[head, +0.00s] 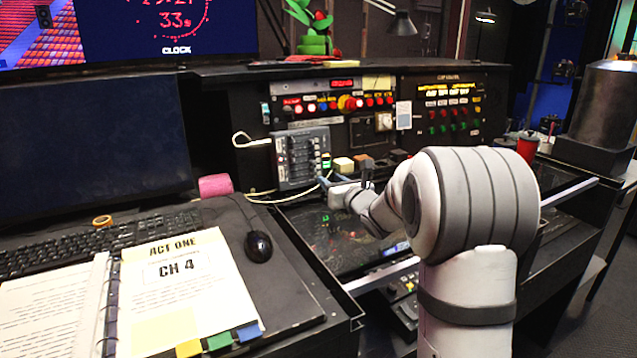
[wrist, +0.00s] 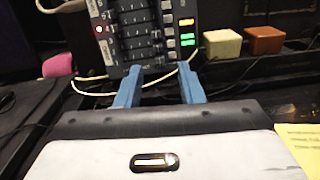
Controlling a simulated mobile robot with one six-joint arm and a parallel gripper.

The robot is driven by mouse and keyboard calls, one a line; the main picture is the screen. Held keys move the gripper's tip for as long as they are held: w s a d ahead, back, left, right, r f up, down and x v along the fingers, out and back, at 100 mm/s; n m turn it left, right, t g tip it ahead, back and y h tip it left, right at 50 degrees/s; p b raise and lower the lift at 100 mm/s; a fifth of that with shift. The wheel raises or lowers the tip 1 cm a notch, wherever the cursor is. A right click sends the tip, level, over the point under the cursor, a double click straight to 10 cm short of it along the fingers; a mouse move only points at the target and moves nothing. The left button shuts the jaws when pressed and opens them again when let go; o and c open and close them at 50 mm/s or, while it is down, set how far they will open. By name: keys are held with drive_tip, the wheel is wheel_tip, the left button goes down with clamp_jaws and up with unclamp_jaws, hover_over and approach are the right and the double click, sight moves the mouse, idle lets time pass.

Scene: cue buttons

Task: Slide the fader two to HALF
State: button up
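The fader panel (head: 302,158) is a grey upright unit with several horizontal slots at the back of the desk. In the wrist view the panel (wrist: 140,32) fills the top middle, with lit yellow and green buttons on its right and a red light on its left. Its labels are too small to read, so I cannot tell which fader is two or where it stands. My gripper (wrist: 160,76) has two blue fingers spread apart with nothing between them, just in front of the panel's lower edge. In the head view my gripper (head: 334,181) is at the panel's lower right.
A pale block (head: 344,164) and an orange-brown block (head: 364,161) sit right of the panel. A white cable (head: 262,200) loops below it. A pink roll (head: 215,186), mouse (head: 258,246) and open binder (head: 180,290) lie left. A red can (head: 527,146) stands right.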

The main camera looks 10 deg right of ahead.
sight(315, 170)
drive_tip(key=shift+w+a+f+n, duration=0.1)
drive_tip(key=shift+w+a+n, duration=0.15)
drive_tip(key=shift+w+n, duration=0.3)
drive_tip(key=x, duration=0.6)
drive_tip(key=shift+w+a+p, duration=0.15)
drive_tip(key=shift+w+p, duration=0.25)
drive_tip(key=shift+c, duration=0.4)
clamp_jaws()
